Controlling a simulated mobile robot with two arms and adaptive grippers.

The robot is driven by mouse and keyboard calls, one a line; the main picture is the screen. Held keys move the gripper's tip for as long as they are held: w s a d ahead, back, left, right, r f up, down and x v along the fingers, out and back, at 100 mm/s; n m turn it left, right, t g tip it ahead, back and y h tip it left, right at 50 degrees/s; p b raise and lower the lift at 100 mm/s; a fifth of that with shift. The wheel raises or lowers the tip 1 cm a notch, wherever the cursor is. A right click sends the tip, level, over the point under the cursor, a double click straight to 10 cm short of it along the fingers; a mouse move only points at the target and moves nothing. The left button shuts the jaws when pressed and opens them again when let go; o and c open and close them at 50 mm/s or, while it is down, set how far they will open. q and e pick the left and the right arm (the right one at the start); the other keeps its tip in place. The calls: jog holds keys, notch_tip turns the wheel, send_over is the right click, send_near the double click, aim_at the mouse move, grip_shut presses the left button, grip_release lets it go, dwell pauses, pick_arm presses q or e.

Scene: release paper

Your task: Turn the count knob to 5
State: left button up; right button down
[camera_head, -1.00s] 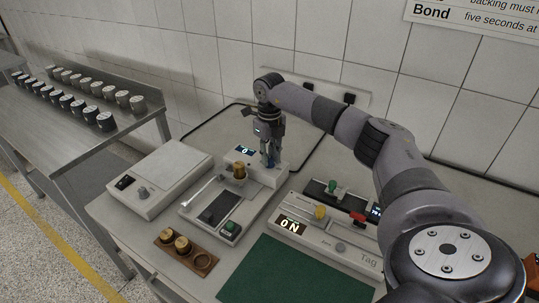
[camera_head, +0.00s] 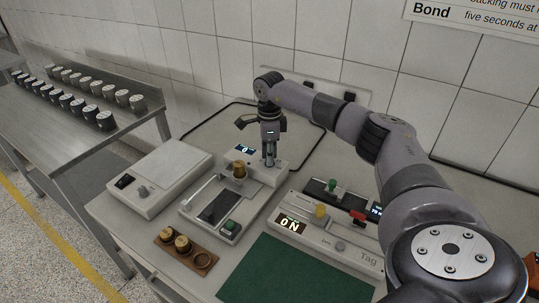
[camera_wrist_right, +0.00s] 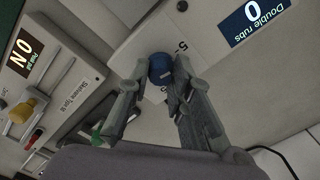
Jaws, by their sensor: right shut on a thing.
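My right gripper (camera_head: 268,162) points down at the back of the grey-white rub device (camera_head: 283,172). In the right wrist view its fingers (camera_wrist_right: 159,76) are shut on the blue round count knob (camera_wrist_right: 160,66). A "5" marking with a dash is printed beside the knob, and part of another marking shows near the right finger. The knob's pointer is hard to make out. The device's display (camera_head: 245,149) reads 0; in the right wrist view the display (camera_wrist_right: 254,18) reads "0 Double rubs". My left gripper is not in view.
A brass weight (camera_head: 239,169) stands on the device, left of my gripper. A wooden holder (camera_head: 161,239) with brass weights is in front. A green mat (camera_head: 290,275) lies clear in front.

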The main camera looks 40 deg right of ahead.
jog(key=shift+r+n, duration=0.1)
jog(key=shift+n, duration=1)
jog(key=c, duration=1.4)
grip_release()
notch_tip(320, 180, up, 12)
jog(key=shift+f, duration=0.1)
